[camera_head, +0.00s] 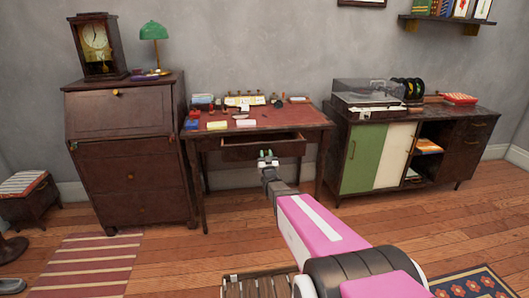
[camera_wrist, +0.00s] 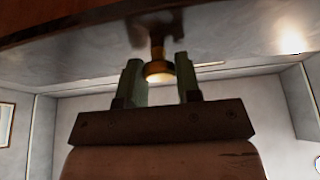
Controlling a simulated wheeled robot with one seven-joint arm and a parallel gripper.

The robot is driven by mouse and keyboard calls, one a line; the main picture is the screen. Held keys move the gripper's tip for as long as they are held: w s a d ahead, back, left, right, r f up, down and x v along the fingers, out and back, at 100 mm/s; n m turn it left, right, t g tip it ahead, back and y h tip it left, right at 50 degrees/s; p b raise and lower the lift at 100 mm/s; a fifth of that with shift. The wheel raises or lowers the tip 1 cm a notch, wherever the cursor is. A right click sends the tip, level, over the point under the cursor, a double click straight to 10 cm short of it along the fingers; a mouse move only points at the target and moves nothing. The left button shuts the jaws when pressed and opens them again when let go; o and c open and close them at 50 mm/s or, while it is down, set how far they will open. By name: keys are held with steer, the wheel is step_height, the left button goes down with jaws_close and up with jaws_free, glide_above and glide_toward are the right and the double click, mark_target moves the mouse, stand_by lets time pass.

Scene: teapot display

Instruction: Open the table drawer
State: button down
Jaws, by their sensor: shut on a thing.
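The wooden table (camera_head: 315,118) with a red top stands against the wall in the head view. Its drawer (camera_head: 240,153) sits below the top and stands partly open, with a gap showing above its front. My gripper (camera_head: 267,155) is at the drawer front. In the wrist view, the brass drawer knob (camera_wrist: 158,73) lies between the two fingers of my gripper (camera_wrist: 160,78), which is shut on it. The drawer's underside or front (camera_wrist: 70,38) fills the top of that view. The knob is hidden by the gripper in the head view.
A dark bureau (camera_head: 125,155) with a clock (camera_head: 95,45) and a green lamp (camera_head: 154,35) stands at the left. A sideboard (camera_head: 375,157) with a record player (camera_head: 368,95) stands at the right. Small items cover the tabletop. The floor before the table is mostly clear.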

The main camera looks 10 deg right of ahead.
steer(key=s, duration=0.7)
steer(key=c, duration=0.8)
jaws_free()
steer(key=shift+c, duration=0.2)
steer(key=v, duration=1)
steer(key=shift+s+f, duration=0.25)
steer(key=shift+s, duration=0.1)
